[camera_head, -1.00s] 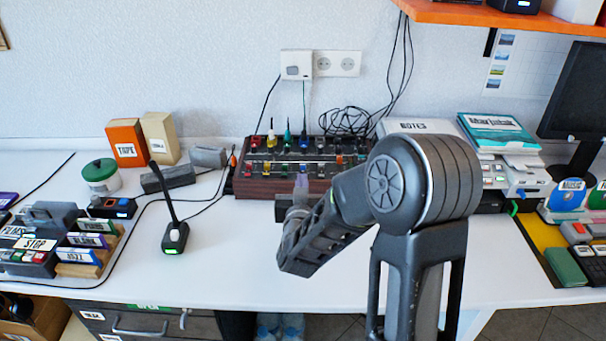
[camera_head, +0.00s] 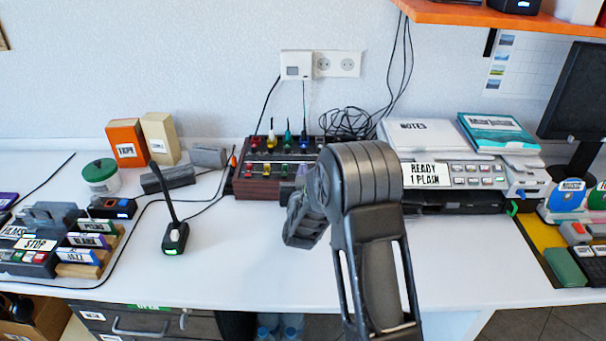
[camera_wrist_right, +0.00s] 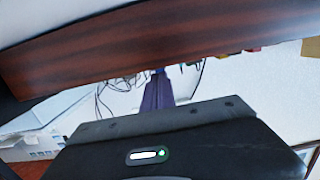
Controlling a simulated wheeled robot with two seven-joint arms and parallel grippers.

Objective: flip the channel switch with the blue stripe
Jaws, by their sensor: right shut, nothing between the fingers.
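The wooden-sided console (camera_head: 262,187) stands against the back wall in the head view, with rows of small coloured switches. A switch with a blue part (camera_head: 304,140) shows in its back row, but the stripes are too small to read surely. My right gripper (camera_head: 301,178) is at the console's front edge, its purple fingers shut and empty, partly hidden by my own arm. My arm also covers the console's right end. In the right wrist view the shut fingers (camera_wrist_right: 157,92) point toward the console's dark wooden side (camera_wrist_right: 150,45). My left gripper is out of view.
A desk microphone (camera_head: 174,238) stands on the white desk (camera_head: 230,270), left of my arm. A device labelled READY 1 PLAIN (camera_head: 427,175) stands right of the console. Loose black cables (camera_head: 345,122) lie behind. The desk's front middle is clear.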

